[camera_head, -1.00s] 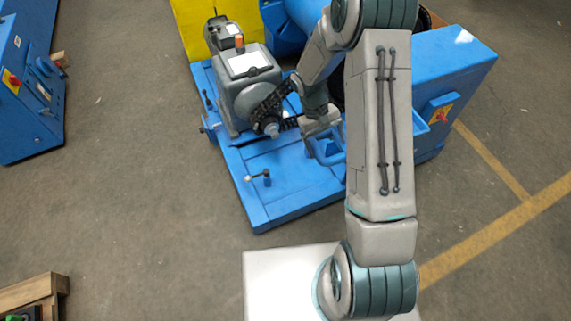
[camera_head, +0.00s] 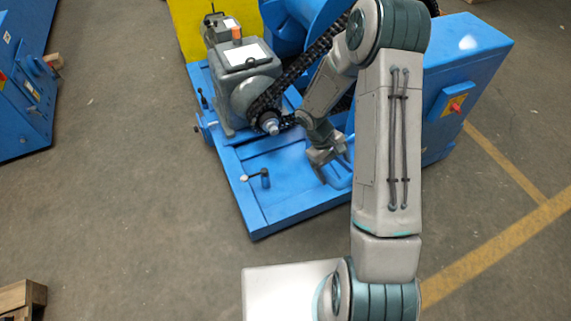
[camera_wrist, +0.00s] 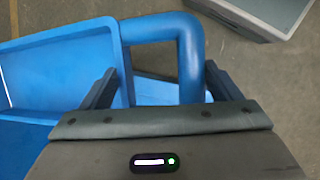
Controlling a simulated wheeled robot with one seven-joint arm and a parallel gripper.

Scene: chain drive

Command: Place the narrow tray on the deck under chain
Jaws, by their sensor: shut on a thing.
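The narrow blue tray shows at the left of the wrist view (camera_wrist: 122,62), with a thick blue tubular handle (camera_wrist: 190,55) at its end. My gripper (camera_wrist: 163,88) has one dark finger on each side of the handle and is shut on it. In the head view my gripper (camera_head: 328,160) is over the right part of the blue deck (camera_head: 290,190); the tray is mostly hidden there by my arm. The black chain (camera_head: 300,66) slopes down to a sprocket (camera_head: 270,122) left of my gripper. I cannot tell whether the tray touches the deck.
A grey motor housing (camera_head: 245,85) stands on the deck left of the chain. A small lever (camera_head: 265,178) rises from the deck's front left. A blue machine housing (camera_head: 460,75) stands at the right. The front middle of the deck is clear.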

